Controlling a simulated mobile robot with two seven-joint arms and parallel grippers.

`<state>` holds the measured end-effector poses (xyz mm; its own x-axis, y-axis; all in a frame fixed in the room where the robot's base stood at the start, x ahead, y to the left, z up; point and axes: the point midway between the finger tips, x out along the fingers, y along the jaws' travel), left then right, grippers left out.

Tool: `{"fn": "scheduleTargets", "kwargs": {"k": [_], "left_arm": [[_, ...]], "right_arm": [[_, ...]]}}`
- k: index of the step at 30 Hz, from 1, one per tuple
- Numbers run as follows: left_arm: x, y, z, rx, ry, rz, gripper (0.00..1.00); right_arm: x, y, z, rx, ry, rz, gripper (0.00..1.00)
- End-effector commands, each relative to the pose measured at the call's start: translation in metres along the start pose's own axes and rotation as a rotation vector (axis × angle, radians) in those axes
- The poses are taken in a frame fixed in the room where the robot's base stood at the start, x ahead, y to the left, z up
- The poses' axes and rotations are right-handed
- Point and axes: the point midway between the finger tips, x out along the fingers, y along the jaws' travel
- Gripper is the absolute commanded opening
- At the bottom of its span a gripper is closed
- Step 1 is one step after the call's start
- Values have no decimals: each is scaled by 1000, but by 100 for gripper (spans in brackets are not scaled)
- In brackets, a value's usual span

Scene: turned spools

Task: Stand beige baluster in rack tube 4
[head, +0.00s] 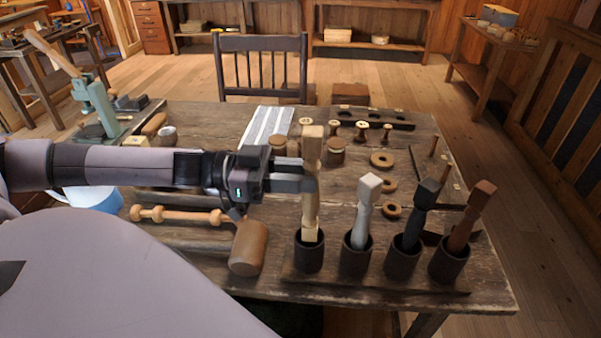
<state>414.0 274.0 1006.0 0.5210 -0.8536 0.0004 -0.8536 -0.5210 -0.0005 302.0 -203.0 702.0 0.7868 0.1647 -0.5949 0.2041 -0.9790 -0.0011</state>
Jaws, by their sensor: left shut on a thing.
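The beige baluster (311,205) stands upright in my left gripper (312,180), which is shut on it around its upper part. Its square lower end is at the mouth of the leftmost dark tube (309,258) of the rack (330,287). It looks inside the rim, but how deep it sits is hidden by the tube wall. A white baluster (364,210), a black baluster (417,212) and a reddish-brown baluster (471,215) lean in the other tubes to the right. No tube numbers are readable. My right gripper is not in view.
A wooden mallet (248,247) and a turned spindle (180,215) lie left of the rack. Small spools, rings (382,160) and a dark holed block (372,118) lie behind it. A chair (263,65) stands beyond the table. The table's front edge is close to the rack.

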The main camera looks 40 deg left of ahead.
Motion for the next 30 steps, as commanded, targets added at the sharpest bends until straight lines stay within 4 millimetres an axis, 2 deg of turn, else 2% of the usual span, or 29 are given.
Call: {"fn": "scheduleTargets", "kwargs": {"k": [13, 30], "left_arm": [[0, 0, 19, 1, 0, 1, 0], [0, 0, 25, 0, 1, 1, 0]], "right_arm": [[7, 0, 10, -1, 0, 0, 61], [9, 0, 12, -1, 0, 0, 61]]}}
